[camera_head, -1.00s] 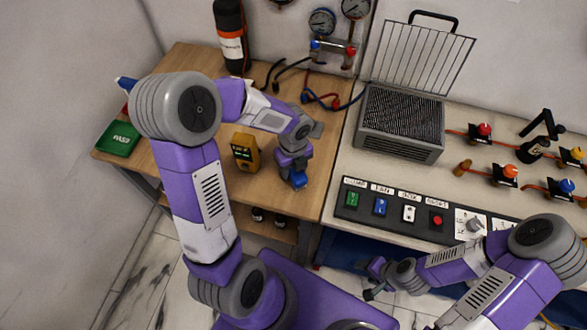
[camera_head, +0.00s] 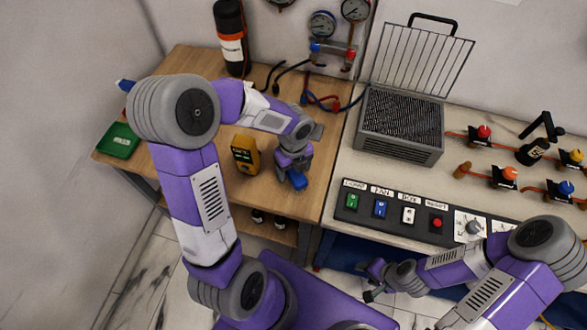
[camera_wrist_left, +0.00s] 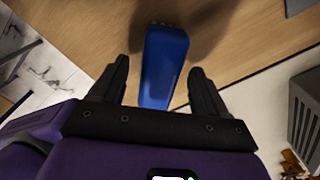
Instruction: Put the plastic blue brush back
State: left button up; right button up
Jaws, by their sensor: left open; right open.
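A blue plastic piece, which looks like the brush (camera_head: 297,181), is at the front right of the wooden table (camera_head: 215,66). In the left wrist view the brush (camera_wrist_left: 163,68) lies between the two dark fingers, with a gap on both sides. My left gripper (camera_head: 289,172) points down at it, open, with its fingertips partly hidden in the head view. It also shows in the left wrist view (camera_wrist_left: 157,82). My right gripper (camera_head: 370,282) is open and empty in front of the bench with the switches.
A yellow meter (camera_head: 245,154) stands just left of my left gripper. A green case (camera_head: 119,140) lies at the table's left. A grey heater box (camera_head: 400,125) with a raised wire rack stands on the bench.

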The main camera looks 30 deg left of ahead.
pick_arm(q)
notch_tip(320, 180, up, 11)
jog(key=p, duration=0.3)
dwell(0.5)
